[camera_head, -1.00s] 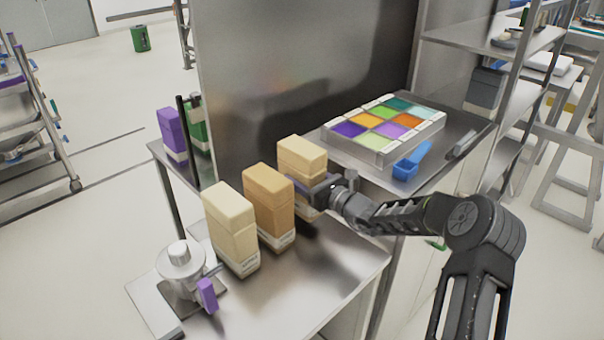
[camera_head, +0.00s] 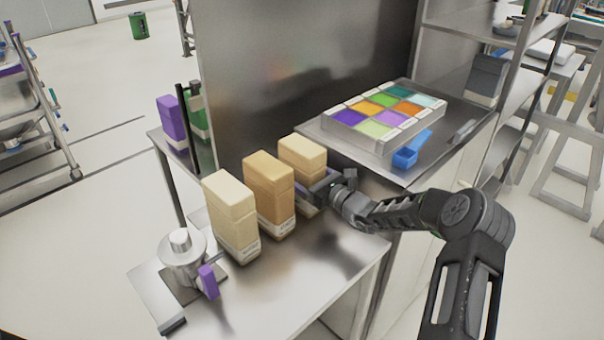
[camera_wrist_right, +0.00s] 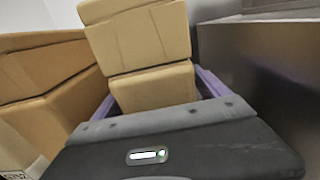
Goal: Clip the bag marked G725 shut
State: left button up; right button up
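Three tan bags stand in a row on the steel table: a pale one (camera_head: 230,215) at the left, a darker one (camera_head: 268,190) in the middle and a pale one (camera_head: 302,153) at the right. Their white labels are too small to read, so I cannot tell which is G725. My right gripper (camera_head: 318,187) is at the right bag. In the right wrist view, purple bars (camera_wrist_right: 105,106) flank that bag (camera_wrist_right: 150,85) on both sides; whether they press on it is unclear. A purple clip-like piece (camera_head: 208,281) is by the metal device. My left gripper is out of view.
The round metal device (camera_head: 182,252) stands at the table's front left. A tray of coloured compartments (camera_head: 362,139) and a blue scoop (camera_head: 408,154) lie on the higher surface to the right. Purple and green containers (camera_head: 172,122) stand behind. The table front is clear.

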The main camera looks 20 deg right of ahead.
jog(key=shift+r, duration=0.1)
jog(key=b+v, duration=0.2)
jog(key=v, duration=1)
dwell(0.8)
